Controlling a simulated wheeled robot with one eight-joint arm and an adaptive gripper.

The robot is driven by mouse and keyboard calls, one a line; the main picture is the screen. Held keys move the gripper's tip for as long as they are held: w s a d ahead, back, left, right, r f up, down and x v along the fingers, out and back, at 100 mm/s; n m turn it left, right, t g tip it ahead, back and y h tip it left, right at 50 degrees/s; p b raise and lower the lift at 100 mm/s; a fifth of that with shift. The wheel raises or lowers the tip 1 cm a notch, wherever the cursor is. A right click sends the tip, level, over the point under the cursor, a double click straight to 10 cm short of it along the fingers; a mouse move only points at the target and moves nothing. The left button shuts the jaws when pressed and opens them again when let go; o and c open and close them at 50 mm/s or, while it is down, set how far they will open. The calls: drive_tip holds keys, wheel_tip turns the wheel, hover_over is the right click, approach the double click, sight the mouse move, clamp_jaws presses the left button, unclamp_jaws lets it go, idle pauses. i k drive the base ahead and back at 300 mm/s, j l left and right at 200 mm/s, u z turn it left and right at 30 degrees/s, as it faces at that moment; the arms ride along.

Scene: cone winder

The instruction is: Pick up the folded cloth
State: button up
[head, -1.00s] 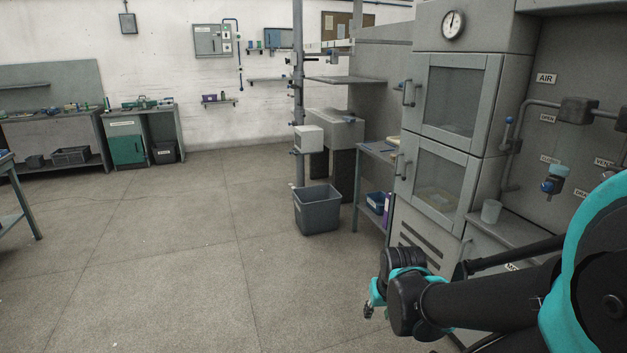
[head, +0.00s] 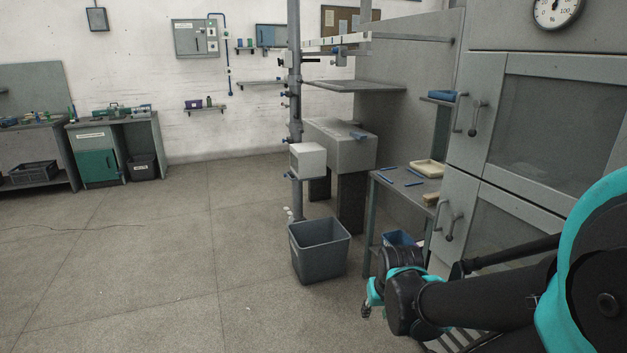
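A small blue, flat-topped bundle (head: 442,96) lies on a small wall shelf beside the grey cabinet. It looks like the folded cloth, but it is too small to be sure. My gripper (head: 371,299) is at the lower middle, in front of the side table and well short of the shelf. Its fingers are small and partly hidden behind my wrist, so whether it is open or shut does not show.
A grey cabinet (head: 540,130) with handled doors stands close on the right. A side table (head: 400,200) holds blue strips and a cream tray (head: 428,169). A grey bin (head: 319,252) stands by the post (head: 294,110). The floor at left (head: 150,270) is clear.

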sight(359, 136)
drive_tip(key=i, duration=1.9)
drive_tip(key=i+j+z, duration=0.1)
drive_tip(key=i+z, duration=0.3)
drive_tip(key=i, duration=0.2)
